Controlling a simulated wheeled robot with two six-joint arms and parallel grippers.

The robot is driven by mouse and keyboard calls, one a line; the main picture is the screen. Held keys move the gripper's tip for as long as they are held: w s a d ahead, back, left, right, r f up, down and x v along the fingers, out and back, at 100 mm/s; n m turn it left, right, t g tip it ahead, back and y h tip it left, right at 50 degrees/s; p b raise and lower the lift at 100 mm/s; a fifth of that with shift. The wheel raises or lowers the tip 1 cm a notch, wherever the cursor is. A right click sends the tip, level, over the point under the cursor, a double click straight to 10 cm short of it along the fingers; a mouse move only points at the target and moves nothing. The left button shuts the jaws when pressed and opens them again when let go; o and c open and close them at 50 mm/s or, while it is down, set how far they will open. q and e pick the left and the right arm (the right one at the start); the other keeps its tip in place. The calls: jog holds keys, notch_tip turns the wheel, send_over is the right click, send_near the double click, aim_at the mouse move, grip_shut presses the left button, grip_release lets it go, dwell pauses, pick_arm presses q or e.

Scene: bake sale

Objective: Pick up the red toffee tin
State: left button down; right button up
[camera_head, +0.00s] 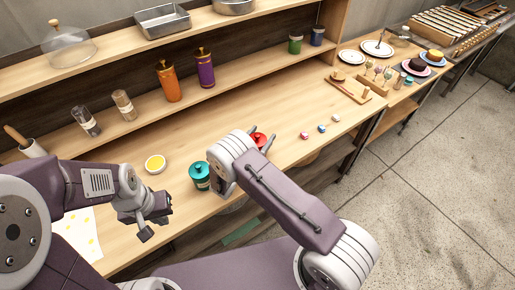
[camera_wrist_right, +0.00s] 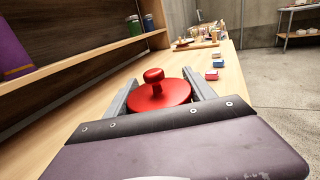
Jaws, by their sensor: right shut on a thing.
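The red toffee tin (camera_head: 259,139) stands on the wooden counter, mostly hidden behind my right wrist in the head view. The right wrist view shows its round red lid with a knob (camera_wrist_right: 158,92) between the two fingers. My right gripper (camera_head: 262,137) is shut on the tin, one finger on each side; the same gripper shows in the right wrist view (camera_wrist_right: 160,98). Whether the tin is clear of the counter I cannot tell. My left gripper (camera_head: 156,222) hangs empty near the counter's front edge, its fingers apart.
A teal tin (camera_head: 200,177) stands just left of my right gripper. A yellow-filled dish (camera_head: 155,164) lies further left. Small red and blue pieces (camera_head: 322,128) lie to the right. Shelves with orange (camera_head: 168,82) and purple bottles (camera_head: 205,69) rise behind.

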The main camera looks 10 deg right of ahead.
jog(key=shift+r, duration=1.9)
jog(key=shift+s+d+r, duration=0.15)
jog(key=shift+d+r, duration=0.05)
jog(key=shift+r, duration=0.1)
jog(key=s+d+r, duration=0.2)
jog(key=d, duration=0.1)
jog(key=s+d+r, duration=0.2)
jog(key=d, duration=0.1)
jog(key=s+d+r, duration=0.2)
jog(key=d, duration=0.1)
jog(key=shift+d+r, duration=0.3)
